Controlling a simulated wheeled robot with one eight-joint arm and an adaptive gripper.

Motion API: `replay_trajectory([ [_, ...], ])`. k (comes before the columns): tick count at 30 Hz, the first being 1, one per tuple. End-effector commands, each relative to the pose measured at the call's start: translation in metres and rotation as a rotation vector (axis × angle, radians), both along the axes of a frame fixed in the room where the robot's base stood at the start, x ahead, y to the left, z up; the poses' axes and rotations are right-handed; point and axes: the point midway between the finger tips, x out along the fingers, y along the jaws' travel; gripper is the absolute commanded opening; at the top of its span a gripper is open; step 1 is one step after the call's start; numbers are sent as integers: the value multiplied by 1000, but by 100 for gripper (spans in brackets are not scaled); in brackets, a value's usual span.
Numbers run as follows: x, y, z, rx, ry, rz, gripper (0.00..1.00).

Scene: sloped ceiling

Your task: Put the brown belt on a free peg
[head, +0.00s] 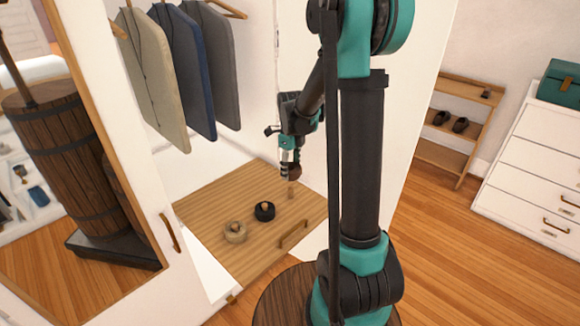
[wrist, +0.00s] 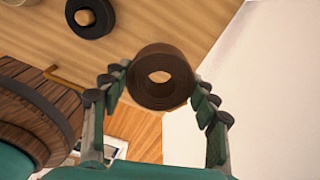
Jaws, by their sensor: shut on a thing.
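The brown belt, a rolled dark-brown ring (wrist: 150,96), is held between the two fingers of my gripper (wrist: 158,82). In the head view my gripper (head: 289,165) is shut on the belt (head: 295,172), just above a bare wooden peg (head: 291,190). Light wood shows through the ring's hole in the wrist view; I cannot tell whether it is the peg or the board. The belt appears to be over the peg rather than around it. A black rolled belt (head: 264,211) and a beige rolled belt (head: 235,232) each sit around their own peg on the wooden board (head: 215,200).
Jackets (head: 190,75) hang above the board at the back left. A mirrored door (head: 130,120) stands at the left, and a white panel (head: 420,90) rises at the right. A handle (head: 293,235) is at the board's front. The space around the bare peg is clear.

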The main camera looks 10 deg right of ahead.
Motion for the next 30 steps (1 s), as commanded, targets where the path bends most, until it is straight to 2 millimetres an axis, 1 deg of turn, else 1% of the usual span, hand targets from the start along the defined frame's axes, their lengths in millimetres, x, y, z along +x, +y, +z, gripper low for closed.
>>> replay_trajectory([
  [8,1,0,-9,0,0,0,26],
  [30,1,0,-55,0,0,0,26],
])
